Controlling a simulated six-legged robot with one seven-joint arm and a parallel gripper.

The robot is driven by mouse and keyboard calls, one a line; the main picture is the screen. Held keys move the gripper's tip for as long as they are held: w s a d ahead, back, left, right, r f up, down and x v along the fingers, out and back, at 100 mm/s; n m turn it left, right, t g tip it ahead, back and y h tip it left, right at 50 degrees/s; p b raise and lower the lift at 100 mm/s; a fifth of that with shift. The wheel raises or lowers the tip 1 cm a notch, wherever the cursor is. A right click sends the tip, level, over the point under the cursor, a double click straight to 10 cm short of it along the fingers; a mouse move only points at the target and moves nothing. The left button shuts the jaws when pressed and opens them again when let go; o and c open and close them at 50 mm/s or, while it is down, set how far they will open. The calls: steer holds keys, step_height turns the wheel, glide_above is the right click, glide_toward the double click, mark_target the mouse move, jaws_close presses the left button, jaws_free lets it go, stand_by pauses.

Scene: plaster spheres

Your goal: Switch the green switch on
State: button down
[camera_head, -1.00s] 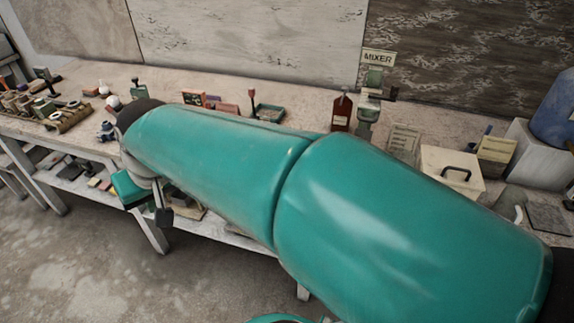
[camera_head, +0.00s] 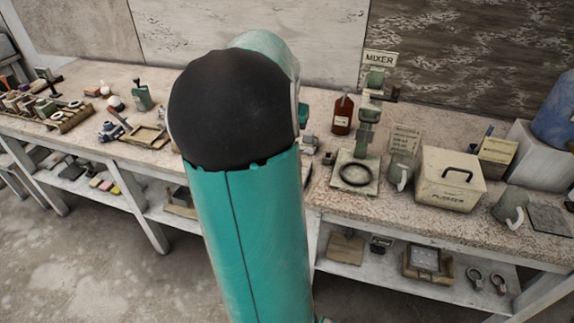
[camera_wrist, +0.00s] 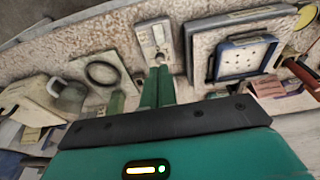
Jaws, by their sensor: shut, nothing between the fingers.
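In the wrist view a small pale plate with a raised fitting (camera_wrist: 155,40) lies on the worktop near its front edge. It looks like a switch, but I cannot make out a green part or its position. My gripper (camera_wrist: 159,70) shows two green fingers side by side, shut and empty, with their tips over the near end of the plate. I cannot tell whether they touch it. In the head view my arm hides the gripper and this plate.
The mixer (camera_head: 368,125) with its ring base (camera_head: 341,179) stands beside the plate; the ring (camera_wrist: 103,73) also shows in the wrist view. A blue-framed tray (camera_wrist: 218,62) lies on the other side. A plaster box (camera_head: 450,180) and mug (camera_head: 401,172) stand right of the mixer.

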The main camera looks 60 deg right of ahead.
steer(key=shift+s+d, duration=0.1)
steer(key=f, duration=0.4)
steer(key=d+f, duration=0.1)
steer(key=f, duration=0.4)
steer(key=d+f, duration=0.1)
steer(key=f, duration=0.3)
steer(key=shift+w+d+f, duration=0.25)
steer(key=shift+f, duration=0.1)
steer(key=shift+d+f, duration=0.1)
steer(key=shift+d+f+y, duration=0.1)
steer(key=shift+f+y, duration=0.05)
steer(key=shift+y, duration=0.15)
steer(key=shift+f, duration=0.1)
steer(key=shift+a, duration=0.2)
steer(key=shift+s+a, duration=0.15)
steer(key=shift+a, duration=0.65)
